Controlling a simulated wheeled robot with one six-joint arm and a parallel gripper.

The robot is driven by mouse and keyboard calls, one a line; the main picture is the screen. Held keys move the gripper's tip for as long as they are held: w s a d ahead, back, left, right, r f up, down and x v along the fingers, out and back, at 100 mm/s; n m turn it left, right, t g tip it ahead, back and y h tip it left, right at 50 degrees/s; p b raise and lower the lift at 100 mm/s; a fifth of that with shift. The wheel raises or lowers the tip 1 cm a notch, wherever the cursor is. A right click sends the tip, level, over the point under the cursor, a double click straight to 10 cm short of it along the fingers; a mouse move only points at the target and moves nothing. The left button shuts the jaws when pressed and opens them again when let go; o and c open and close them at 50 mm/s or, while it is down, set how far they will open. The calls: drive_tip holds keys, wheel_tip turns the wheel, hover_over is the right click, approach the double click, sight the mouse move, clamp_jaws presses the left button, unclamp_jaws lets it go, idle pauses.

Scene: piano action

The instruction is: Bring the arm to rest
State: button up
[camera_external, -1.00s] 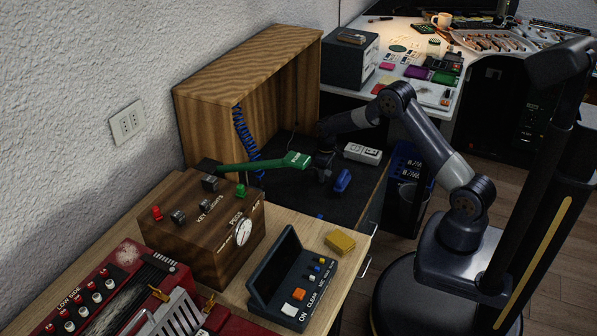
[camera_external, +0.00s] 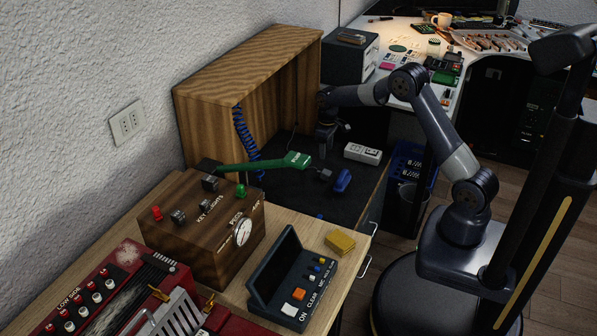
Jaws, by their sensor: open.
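My gripper (camera_external: 324,150) points down above the dark mat, in front of the open end of the wooden cabinet (camera_external: 245,70). It is open and nothing shows in it, though its fingertips are small and dark. My arm reaches left from my base, with its elbow raised.
A blue object (camera_external: 342,180) and a white power strip (camera_external: 362,153) lie on the dark mat (camera_external: 310,205). A grey box (camera_external: 350,62) stands behind my gripper. A dark button console (camera_external: 295,285) and a yellow sponge (camera_external: 340,242) are at the front. A blue crate (camera_external: 408,170) stands below the desk.

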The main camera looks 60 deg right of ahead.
sight(325, 171)
drive_tip(key=shift+r, duration=0.75)
wheel_tip(325, 171, down, 14)
drive_tip(key=b, duration=0.3)
drive_tip(key=shift+r, duration=0.2)
drive_tip(key=shift+r+p, duration=0.3)
drive_tip(key=shift+r, duration=0.35)
